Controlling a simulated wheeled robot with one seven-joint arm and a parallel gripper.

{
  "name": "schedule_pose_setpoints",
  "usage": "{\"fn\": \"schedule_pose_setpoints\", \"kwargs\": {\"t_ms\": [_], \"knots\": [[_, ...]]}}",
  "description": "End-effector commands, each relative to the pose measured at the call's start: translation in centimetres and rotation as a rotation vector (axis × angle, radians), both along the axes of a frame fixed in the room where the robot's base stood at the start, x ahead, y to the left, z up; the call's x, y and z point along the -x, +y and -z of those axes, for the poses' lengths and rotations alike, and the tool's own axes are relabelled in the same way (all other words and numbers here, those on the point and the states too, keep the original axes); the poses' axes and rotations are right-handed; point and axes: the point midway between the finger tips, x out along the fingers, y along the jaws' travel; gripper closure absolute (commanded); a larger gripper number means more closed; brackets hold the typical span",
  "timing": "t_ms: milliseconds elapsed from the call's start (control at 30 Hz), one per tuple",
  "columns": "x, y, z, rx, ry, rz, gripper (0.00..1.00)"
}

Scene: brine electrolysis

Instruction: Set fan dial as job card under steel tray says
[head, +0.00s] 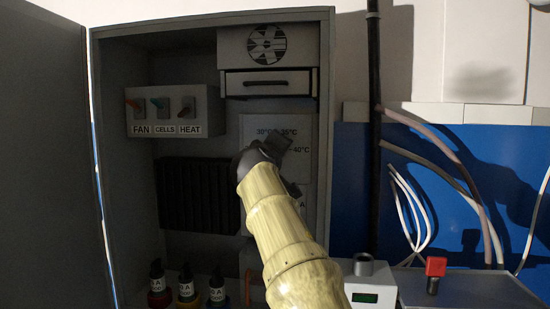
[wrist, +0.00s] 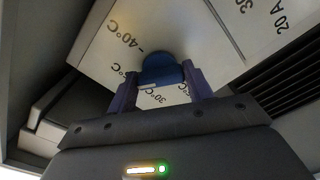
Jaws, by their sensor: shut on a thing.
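A white dial panel (head: 258,128) stands inside the open cabinet, with 30°C, 35°C and 40°C marks. In the wrist view, a blue dial knob (wrist: 160,67) sits on this panel amid the temperature marks. My gripper (wrist: 158,84) is shut on the blue knob, with one finger on each side. In the head view, my gripper (head: 280,150) is at the panel and hides the knob, so I cannot tell its setting. More marks, with 20 A, show farther along the panel in the wrist view. I see neither the job card nor the steel tray.
A switch box (head: 172,110) marked FAN, CELLS and HEAT is at upper left. A fan (head: 267,45) and a handled drawer (head: 268,84) are above the panel. A black finned block (head: 193,195) is left of my arm. Bottles (head: 187,287) stand below. The cabinet door (head: 50,150) is open.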

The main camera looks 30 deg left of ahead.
Motion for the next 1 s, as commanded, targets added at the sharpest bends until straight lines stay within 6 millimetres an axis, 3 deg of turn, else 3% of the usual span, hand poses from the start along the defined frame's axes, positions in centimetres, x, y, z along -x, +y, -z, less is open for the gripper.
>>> {"fn": "schedule_pose_setpoints", "kwargs": {"t_ms": [1000], "knots": [[-0.09, 0.35, 0.69, -0.856, 0.281, 0.006, 0.72]]}}
